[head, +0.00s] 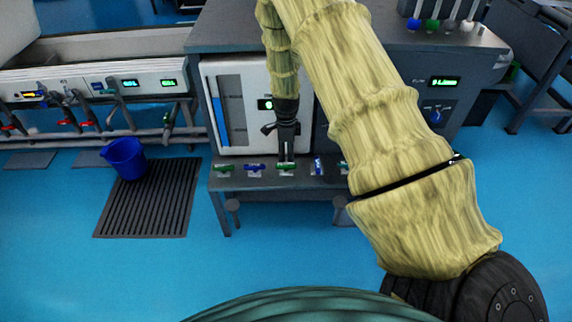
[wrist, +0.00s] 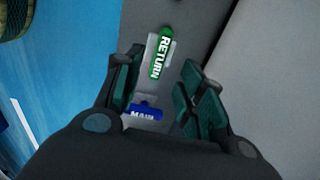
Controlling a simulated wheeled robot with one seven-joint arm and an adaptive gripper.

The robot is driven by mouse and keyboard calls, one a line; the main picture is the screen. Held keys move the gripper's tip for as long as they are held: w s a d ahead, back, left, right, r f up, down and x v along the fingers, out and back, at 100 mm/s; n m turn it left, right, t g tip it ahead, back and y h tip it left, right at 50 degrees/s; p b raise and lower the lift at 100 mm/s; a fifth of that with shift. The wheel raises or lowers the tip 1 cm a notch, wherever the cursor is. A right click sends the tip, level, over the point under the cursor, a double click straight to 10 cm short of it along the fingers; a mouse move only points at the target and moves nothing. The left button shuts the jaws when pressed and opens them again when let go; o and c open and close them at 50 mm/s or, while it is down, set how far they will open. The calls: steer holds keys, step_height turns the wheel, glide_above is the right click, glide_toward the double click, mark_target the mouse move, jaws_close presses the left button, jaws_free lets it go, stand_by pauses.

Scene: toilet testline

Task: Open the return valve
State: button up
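The return valve has a green handle (wrist: 161,55) with "RETURN" in white, on a light plate. In the wrist view it lies nearly lengthwise up the picture, just beyond the fingertips. In the head view the green handle below my gripper (head: 286,168) appears to be this one, lying along the shelf. My gripper (head: 284,148) points down above the shelf. In the wrist view my gripper (wrist: 160,82) has its two dark green finger pads apart, with nothing held between them. Contact with the handle cannot be seen.
A blue handle (wrist: 145,111) sits beside the return valve, turned crosswise; it also shows in the head view (head: 318,166). More handles, blue (head: 254,167) and green (head: 222,168), line the shelf (head: 270,183). The machine's white panel (head: 240,75) stands behind. A blue bucket (head: 124,158) is at left.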

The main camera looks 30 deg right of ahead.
mark_target(286, 164)
step_height(286, 164, down, 6)
steer(key=shift+f+b, duration=0.25)
steer(key=shift+b, duration=0.1)
jaws_close()
